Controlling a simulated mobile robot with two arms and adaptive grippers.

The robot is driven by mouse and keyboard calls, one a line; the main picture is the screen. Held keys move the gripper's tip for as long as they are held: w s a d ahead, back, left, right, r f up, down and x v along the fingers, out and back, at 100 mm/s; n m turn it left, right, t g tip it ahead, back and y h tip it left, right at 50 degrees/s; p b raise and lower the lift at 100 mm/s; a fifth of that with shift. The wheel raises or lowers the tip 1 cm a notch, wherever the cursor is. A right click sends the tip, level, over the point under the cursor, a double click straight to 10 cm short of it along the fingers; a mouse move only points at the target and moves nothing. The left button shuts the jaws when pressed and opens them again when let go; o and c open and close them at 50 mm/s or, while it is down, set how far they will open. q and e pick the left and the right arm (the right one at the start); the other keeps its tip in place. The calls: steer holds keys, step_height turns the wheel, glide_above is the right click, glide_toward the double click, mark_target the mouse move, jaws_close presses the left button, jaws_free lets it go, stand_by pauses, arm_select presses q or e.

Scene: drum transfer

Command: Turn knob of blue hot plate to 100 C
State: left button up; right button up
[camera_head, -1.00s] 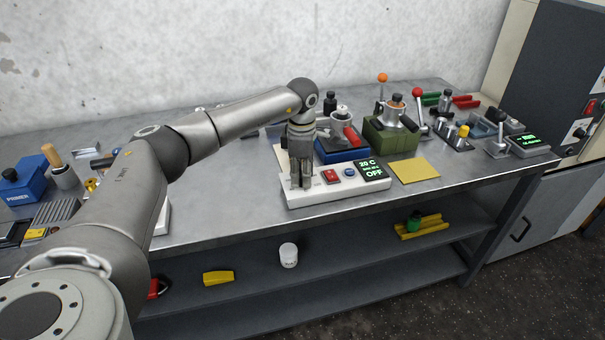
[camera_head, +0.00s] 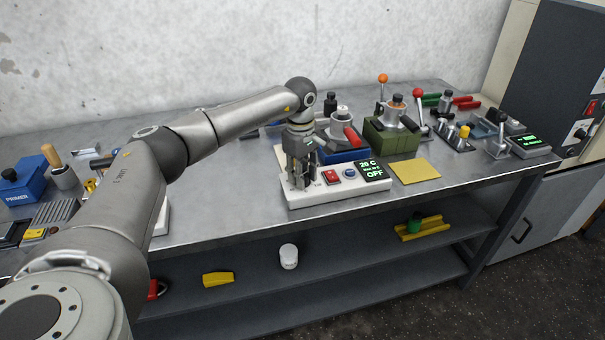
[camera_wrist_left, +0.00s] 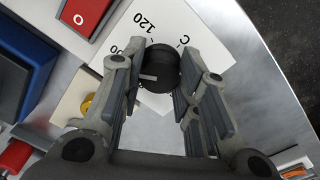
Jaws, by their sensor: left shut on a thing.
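The white control box (camera_head: 345,191) stands at the front of the bench, with a red switch (camera_head: 330,176), a blue button (camera_head: 349,172) and a display (camera_head: 371,170) reading 20 C and OFF. My left gripper (camera_head: 299,185) points down over the box's left end. In the left wrist view, its fingers are shut on a round black knob (camera_wrist_left: 160,66), one on each side. The knob's white mark points left in that picture. A printed 120 and a C show beside it; other scale marks are partly hidden by the fingers. My right gripper is not in view.
A blue-based device (camera_head: 347,155) with a red handle stands close behind the box. A green block (camera_head: 390,140) with a metal vessel is to its right, and a yellow pad (camera_head: 414,170) lies in front of it. A shelf below holds a white jar (camera_head: 289,257).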

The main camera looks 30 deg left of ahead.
arm_select(q)
steer(key=shift+a+r, duration=0.1)
stand_by(0.3)
steer(key=o, duration=1)
steer(key=r, duration=1.2)
steer(key=shift+s, duration=0.2)
steer(key=shift+f, duration=0.15)
